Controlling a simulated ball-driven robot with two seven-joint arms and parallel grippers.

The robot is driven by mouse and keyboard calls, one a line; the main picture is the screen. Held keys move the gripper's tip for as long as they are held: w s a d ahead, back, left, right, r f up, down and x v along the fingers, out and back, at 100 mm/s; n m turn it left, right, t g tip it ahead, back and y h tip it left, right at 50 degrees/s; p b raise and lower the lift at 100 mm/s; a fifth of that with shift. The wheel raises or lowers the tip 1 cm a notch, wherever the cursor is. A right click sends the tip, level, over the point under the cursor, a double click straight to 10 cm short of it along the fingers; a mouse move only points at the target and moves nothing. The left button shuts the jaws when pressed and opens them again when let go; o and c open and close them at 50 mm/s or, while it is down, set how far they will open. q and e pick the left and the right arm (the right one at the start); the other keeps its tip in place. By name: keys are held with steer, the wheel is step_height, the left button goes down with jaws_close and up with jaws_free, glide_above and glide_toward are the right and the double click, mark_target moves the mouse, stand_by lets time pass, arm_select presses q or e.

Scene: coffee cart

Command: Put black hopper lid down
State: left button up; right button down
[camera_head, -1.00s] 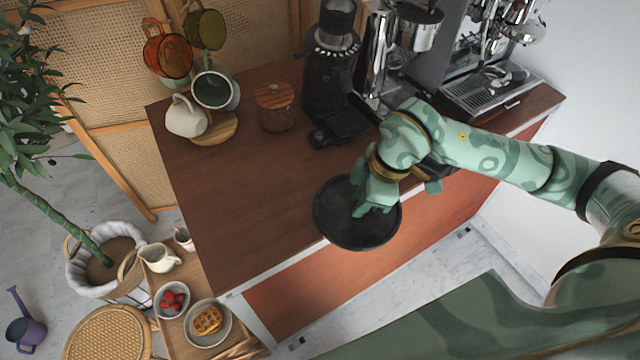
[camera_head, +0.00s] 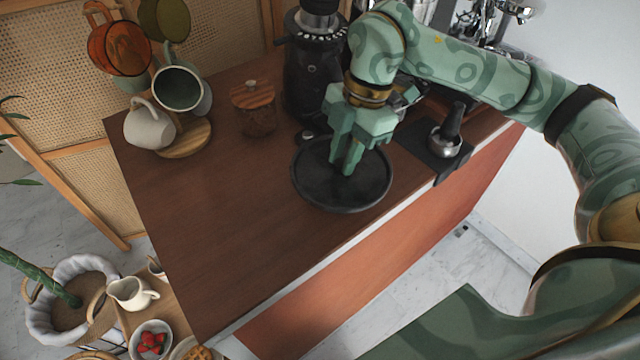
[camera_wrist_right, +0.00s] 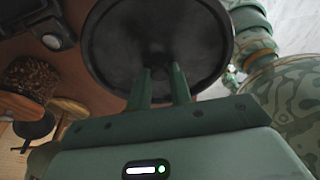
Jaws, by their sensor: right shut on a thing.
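The black hopper lid (camera_head: 318,182) is a round, shallow black disc with a raised rim. My right gripper (camera_head: 350,168) comes down from above onto its middle, fingers shut on the lid, with the gripped part hidden between the fingertips. The lid appears roughly level over the front part of the brown counter (camera_head: 230,215); I cannot tell whether it touches the wood. In the right wrist view the lid (camera_wrist_right: 150,30) fills the top middle, with the fingertips of my right gripper (camera_wrist_right: 160,75) at its centre. My left gripper is not in view.
The black grinder (camera_head: 308,75) stands behind the lid. A wooden-lidded jar (camera_head: 254,110) and a white mug (camera_head: 150,126) stand behind left. A tamper (camera_head: 447,140) on a black mat is close at the right. The counter's left front is clear.

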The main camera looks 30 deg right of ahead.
mark_target(325, 166)
steer(key=a+f, duration=0.1)
steer(key=w+a+f, duration=0.1)
steer(key=f, duration=0.1)
steer(key=w+a+f+b, duration=0.1)
steer(key=shift+f, duration=0.25)
steer(key=x, duration=0.1)
steer(key=b+x, duration=0.1)
steer(key=x, duration=0.1)
steer(key=shift+w+d+f, duration=0.1)
steer(key=shift+d+f, duration=0.15)
steer(key=shift+f, duration=0.15)
steer(key=shift+r, duration=0.15)
steer(key=c, duration=1.3)
jaws_free()
steer(key=p+v, duration=0.3)
steer(key=v, duration=0.9)
